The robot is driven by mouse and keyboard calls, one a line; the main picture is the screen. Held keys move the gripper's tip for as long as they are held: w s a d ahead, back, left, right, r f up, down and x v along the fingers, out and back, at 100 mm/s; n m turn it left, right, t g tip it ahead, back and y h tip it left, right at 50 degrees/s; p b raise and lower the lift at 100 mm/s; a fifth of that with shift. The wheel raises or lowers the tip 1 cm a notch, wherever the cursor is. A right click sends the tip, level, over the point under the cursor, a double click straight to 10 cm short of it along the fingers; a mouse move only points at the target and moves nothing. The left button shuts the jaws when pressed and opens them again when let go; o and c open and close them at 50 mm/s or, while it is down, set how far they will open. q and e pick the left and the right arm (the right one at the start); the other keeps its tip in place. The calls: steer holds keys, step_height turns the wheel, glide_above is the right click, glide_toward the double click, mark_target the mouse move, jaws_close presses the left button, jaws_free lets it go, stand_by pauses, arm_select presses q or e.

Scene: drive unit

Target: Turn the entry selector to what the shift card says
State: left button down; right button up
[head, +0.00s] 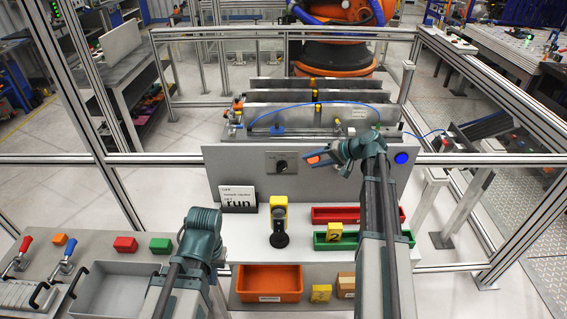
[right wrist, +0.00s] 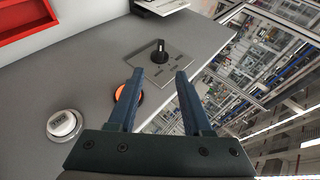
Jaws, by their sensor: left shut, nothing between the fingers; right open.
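The entry selector (head: 281,166) is a black knob on a grey plate on the upright panel. In the right wrist view the selector (right wrist: 159,53) has a pale pointer mark toward the top; its position labels are too small to read.
An orange round fitting (right wrist: 127,92) is close to one right finger. A blue round light (head: 401,157) is at the panel's right. A yellow-and-black device (head: 279,222) stands on the shelf, beside red (head: 335,215) and green trays (head: 336,247). Shelf space around the card is clear.

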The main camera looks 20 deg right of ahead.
mark_target(286, 168)
steer(key=b+x, duration=0.7)
steer(key=x, duration=0.5)
steer(key=shift+a+f+b, duration=0.25)
steer(key=shift+f+b, duration=0.1)
steer(key=shift+b, duration=0.05)
steer(key=shift+w+a+f, duration=0.2)
steer(key=shift+w+a, duration=0.2)
jaws_close()
